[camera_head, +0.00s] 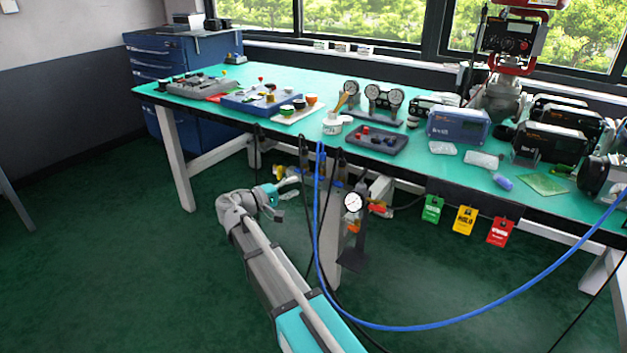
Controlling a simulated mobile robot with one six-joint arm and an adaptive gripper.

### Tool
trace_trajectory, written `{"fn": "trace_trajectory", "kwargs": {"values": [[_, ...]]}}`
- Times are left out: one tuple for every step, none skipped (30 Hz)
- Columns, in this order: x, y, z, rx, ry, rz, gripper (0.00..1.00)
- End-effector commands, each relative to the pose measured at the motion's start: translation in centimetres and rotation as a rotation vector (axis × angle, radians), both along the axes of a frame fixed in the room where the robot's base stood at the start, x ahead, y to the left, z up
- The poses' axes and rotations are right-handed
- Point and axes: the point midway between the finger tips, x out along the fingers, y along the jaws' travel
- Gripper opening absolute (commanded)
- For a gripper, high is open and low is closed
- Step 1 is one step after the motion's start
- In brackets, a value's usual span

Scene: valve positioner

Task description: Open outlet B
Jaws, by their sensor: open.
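My gripper (288,187) is small in the view, at the end of my arm, below the front edge of the green bench. It is open and points right. Just right of it, an air manifold with several small outlets and yellow parts (335,182) hangs under the bench edge. Outlet letters are too small to read, so I cannot tell which is outlet B or how its handle stands. I cannot tell whether the gripper touches anything. A pressure gauge (353,203) with a white dial and red and orange fittings sits lower right of the manifold.
A blue hose (420,327) and black cables hang from the bench front beside the gripper. Bench legs (176,160) stand left and behind. Green, yellow and red tags (465,220) hang at right. The bench top (285,80) carries instruments and trays. Floor at left is clear.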

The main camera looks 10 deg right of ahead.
Motion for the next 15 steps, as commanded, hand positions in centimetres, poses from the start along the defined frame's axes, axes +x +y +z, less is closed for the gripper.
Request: {"fn": "trace_trajectory", "kwargs": {"values": [[0.3, -0.8, 0.0, 0.0, 0.0, -0.003, 0.49], [0.5, -1.2, 0.0, 0.0, 0.0, -0.003, 0.49], [0.7, -1.7, 0.0, 0.0, 0.0, -0.003, 0.49], [0.9, -2.1, 0.0, 0.0, 0.0, -0.002, 0.49], [1.0, -2.5, 0.0, 0.0, 0.0, -0.002, 0.49], [1.2, -3.1, 0.0, 0.0, 0.0, -0.003, 0.49], [1.4, -3.4, 0.0, 0.0, 0.0, -0.003, 0.49], [1.6, -3.8, 0.0, 0.0, 0.0, -0.002, 0.49], [1.8, -4.2, 0.0, 0.0, 0.0, -0.002, 0.49], [1.9, -4.6, 0.0, 0.0, 0.0, -0.002, 0.49], [2.0, -4.9, 0.0, 0.0, 0.0, -0.002, 0.49], [2.2, -5.3, 0.0, 0.0, 0.0, -0.002, 0.49], [2.3, -5.6, 0.0, 0.0, 0.0, -0.002, 0.49], [2.4, -5.8, 0.0, 0.0, 0.0, -0.001, 0.49], [2.6, -6.1, 0.0, 0.0, 0.0, -0.001, 0.49]]}}
